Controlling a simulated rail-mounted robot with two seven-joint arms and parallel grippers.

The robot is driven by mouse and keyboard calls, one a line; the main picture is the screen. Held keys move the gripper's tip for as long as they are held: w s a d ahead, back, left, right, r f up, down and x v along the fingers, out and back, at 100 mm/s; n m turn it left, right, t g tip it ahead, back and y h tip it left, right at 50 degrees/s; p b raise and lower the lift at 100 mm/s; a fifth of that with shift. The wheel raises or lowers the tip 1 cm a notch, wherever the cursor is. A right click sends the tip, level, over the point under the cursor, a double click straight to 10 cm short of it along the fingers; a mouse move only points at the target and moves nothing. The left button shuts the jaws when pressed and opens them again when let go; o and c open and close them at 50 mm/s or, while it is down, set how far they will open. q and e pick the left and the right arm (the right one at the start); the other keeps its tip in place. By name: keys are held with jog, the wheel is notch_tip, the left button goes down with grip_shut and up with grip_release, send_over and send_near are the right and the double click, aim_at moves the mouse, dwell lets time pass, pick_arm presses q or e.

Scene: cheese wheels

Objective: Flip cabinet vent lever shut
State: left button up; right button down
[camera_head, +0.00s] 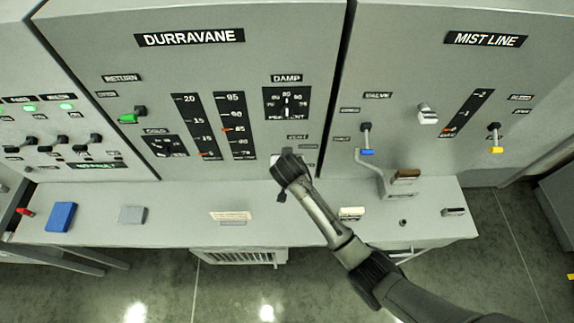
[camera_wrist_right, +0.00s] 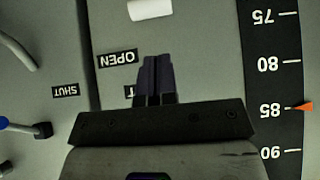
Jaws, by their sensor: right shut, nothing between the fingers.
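The vent lever is on the DURRAVANE cabinet, under the small VENT label (camera_head: 297,137). In the wrist view its white handle (camera_wrist_right: 150,9) shows at the top edge, cut off by the frame. An OPEN label (camera_wrist_right: 117,58) sits near the handle, and another label (camera_wrist_right: 130,92) is mostly hidden by my fingers. In the head view my right gripper (camera_head: 287,162) covers most of the lever area. My right gripper (camera_wrist_right: 157,75) is shut and empty, with its fingertips apart from the white handle in the wrist view. My left gripper is not in view.
The DAMP dial (camera_head: 286,103) is just above, and the scale with a red pointer (camera_head: 235,126) is to the left. The MIST LINE valve lever (camera_head: 366,140) stands to the right. The ledge (camera_head: 180,200) below carries a blue block (camera_head: 61,216) and a grey block (camera_head: 132,215).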

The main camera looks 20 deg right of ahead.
jog(key=shift+s+a+f+p, duration=0.1)
jog(key=shift+s+f+p, duration=0.05)
jog(key=shift+f, duration=0.75)
jog(key=shift+s+f+p, duration=0.1)
jog(key=shift+f+p, duration=0.05)
jog(key=shift+f, duration=0.7)
